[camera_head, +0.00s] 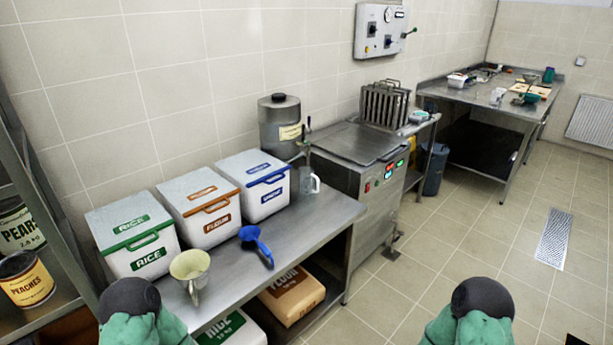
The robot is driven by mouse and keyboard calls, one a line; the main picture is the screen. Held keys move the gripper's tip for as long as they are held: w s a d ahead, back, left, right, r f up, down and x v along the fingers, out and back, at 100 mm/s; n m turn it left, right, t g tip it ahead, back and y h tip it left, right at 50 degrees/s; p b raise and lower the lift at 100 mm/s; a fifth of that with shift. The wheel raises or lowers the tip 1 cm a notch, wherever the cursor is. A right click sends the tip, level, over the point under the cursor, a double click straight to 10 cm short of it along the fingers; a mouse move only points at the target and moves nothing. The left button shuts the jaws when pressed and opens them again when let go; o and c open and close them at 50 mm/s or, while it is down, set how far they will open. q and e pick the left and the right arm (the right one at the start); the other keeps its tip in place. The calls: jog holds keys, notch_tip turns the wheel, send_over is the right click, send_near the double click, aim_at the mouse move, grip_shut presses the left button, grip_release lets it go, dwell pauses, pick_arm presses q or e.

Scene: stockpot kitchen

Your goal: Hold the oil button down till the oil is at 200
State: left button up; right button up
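The steel machine with a flat lid (360,142) stands right of the counter. Its front control panel (384,178) has small lit displays, red and green, and small buttons; the labels and digits are too small to read. No oil is visible. A steel cylinder with a tap and a label (280,125) stands left of it, with a clear jug (307,182) beneath the tap area. Neither gripper shows. Only green and black parts of my arms show at the bottom edge, far from the panel.
A wall box (381,30) carries a gauge and switches. A worktable (490,95) stands at the back right. The tiled floor in front is open.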

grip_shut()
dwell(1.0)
